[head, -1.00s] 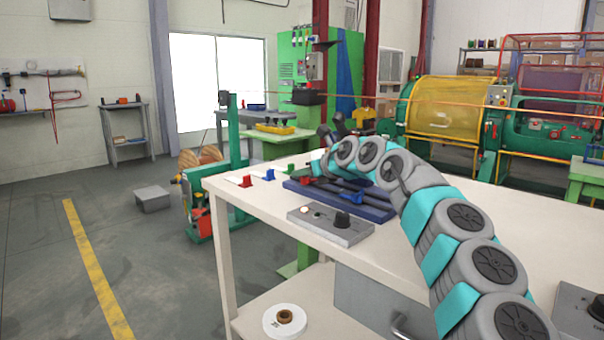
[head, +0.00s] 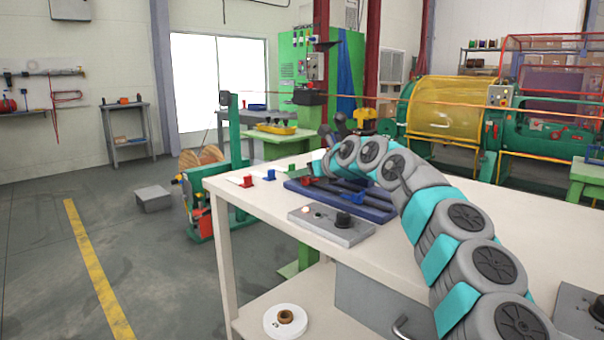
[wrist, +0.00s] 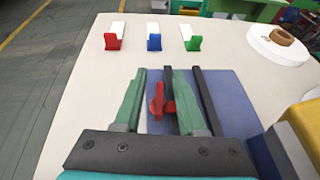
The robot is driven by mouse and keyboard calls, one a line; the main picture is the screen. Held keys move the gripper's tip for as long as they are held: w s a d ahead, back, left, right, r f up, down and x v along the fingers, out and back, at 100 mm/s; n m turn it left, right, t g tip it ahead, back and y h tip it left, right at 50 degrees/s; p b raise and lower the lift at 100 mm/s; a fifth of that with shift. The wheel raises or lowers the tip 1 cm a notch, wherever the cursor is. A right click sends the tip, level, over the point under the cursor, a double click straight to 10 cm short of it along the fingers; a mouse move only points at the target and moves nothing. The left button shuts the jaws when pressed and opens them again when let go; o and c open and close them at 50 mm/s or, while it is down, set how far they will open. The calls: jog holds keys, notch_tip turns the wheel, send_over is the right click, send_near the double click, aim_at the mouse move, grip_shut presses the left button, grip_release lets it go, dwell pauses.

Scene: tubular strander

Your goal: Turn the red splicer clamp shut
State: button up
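The red splicer clamp (wrist: 157,101) stands on the blue splicer base (wrist: 232,95) in the wrist view. Its lever points away from my gripper, roughly along the dark rails. My gripper (wrist: 160,74) is open, with one green finger on each side of the clamp. There is a gap between the left finger and the lever; the right finger is close to the clamp's side, and I cannot tell if it touches. In the head view the clamp (head: 306,181) shows as a small red part at the left of the splicer base (head: 374,212), below the end of my arm.
Red (wrist: 112,41), blue (wrist: 154,42) and green (wrist: 192,42) small blocks with white strips stand at the table's far edge. A white spool (wrist: 277,44) lies at the right. A grey control box (head: 331,226) with a black knob is in front of the base. The white table (head: 470,225) is otherwise mostly clear.

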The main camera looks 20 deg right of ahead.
jog(key=shift+b+v, duration=0.65)
jog(key=shift+v, duration=3.25)
